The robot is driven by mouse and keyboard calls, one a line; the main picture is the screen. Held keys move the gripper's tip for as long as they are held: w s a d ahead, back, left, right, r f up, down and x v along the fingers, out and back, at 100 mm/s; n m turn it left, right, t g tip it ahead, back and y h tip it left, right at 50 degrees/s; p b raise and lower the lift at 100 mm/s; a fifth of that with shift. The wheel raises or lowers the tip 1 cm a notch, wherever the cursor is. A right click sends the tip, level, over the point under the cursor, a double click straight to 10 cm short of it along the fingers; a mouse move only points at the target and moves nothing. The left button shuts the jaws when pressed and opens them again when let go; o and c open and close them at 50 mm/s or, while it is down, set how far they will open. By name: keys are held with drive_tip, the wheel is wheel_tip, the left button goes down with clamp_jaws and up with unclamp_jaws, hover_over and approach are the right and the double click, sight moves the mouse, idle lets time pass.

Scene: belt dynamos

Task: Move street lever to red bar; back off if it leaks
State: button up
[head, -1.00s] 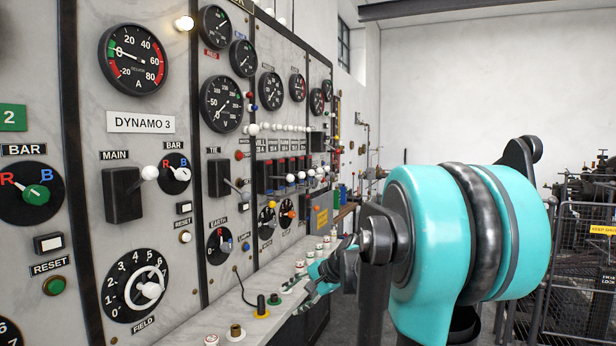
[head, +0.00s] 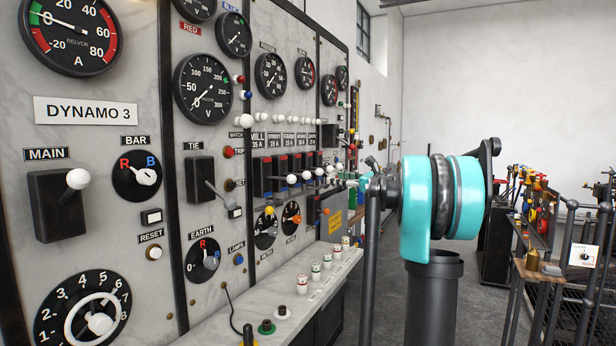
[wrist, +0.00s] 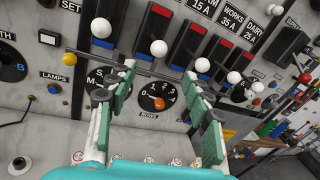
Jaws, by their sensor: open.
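The street lever (head: 278,172) is the second in a row of blue-and-red switches under labels on the marble panel. Its label reads 15 A. Its white knob appears to be the second from left in the wrist view (wrist: 158,47), though its own label is out of that frame. My gripper (wrist: 158,76) is open and empty, its green-padded fingers on either side of a small dial with an orange knob, below the switch row. In the head view my gripper is mostly hidden behind my arm, near the right end of the row. The lever's red and blue bar parts show.
A thin dark rod (wrist: 130,65) crosses the wrist view below the knobs. Neighbouring switches stand close on both sides. A bench with tools (head: 535,250) stands at the right.

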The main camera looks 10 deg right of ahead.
sight(310, 175)
drive_tip(key=x, duration=1.5)
drive_tip(key=shift+s, duration=0.1)
clamp_jaws()
